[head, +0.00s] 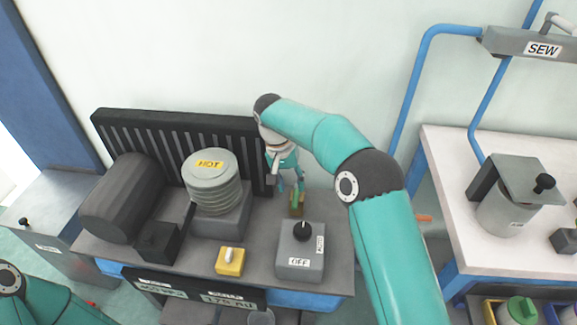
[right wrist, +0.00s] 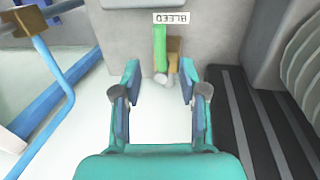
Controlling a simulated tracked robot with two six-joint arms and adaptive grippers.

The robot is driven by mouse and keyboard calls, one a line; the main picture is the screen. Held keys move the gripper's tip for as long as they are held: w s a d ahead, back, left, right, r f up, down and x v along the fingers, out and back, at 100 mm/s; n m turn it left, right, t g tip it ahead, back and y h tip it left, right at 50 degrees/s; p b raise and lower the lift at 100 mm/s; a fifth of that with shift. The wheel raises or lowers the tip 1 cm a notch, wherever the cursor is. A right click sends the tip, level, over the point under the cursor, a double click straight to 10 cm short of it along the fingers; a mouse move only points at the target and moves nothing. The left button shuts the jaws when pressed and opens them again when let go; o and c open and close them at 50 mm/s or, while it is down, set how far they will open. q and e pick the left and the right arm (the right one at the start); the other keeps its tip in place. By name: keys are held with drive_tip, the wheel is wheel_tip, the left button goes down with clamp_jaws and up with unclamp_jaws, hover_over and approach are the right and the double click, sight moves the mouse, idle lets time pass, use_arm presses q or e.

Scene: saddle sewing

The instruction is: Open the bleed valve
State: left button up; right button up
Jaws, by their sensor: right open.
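The bleed valve shows in the right wrist view as a green lever (right wrist: 160,46) beside a brass body (right wrist: 174,50), with a pale rounded end near the fingertips. An upside-down BLEED label (right wrist: 171,18) sits at its far end. In the head view the valve (head: 297,203) is small, on the bench between the HOT unit and the OFF box. My right gripper (right wrist: 159,82) is open and empty, its fingers on either side of the lever's near end, apart from it. It also shows in the head view (head: 290,186), just above and behind the valve. My left gripper is out of view.
The ribbed HOT cylinder (head: 213,182) stands left of the valve, with a black slatted panel (head: 180,140) behind. A grey OFF knob box (head: 301,252) and a yellow switch box (head: 230,261) are in front. A white SEW-side table (head: 450,200) stands at right.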

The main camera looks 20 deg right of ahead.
wheel_tip(320, 180, up, 7)
drive_tip(key=a, duration=0.1)
drive_tip(key=shift+w+f, duration=0.15)
drive_tip(key=shift+w, duration=0.1)
drive_tip(key=shift+s, duration=0.1)
idle(0.3)
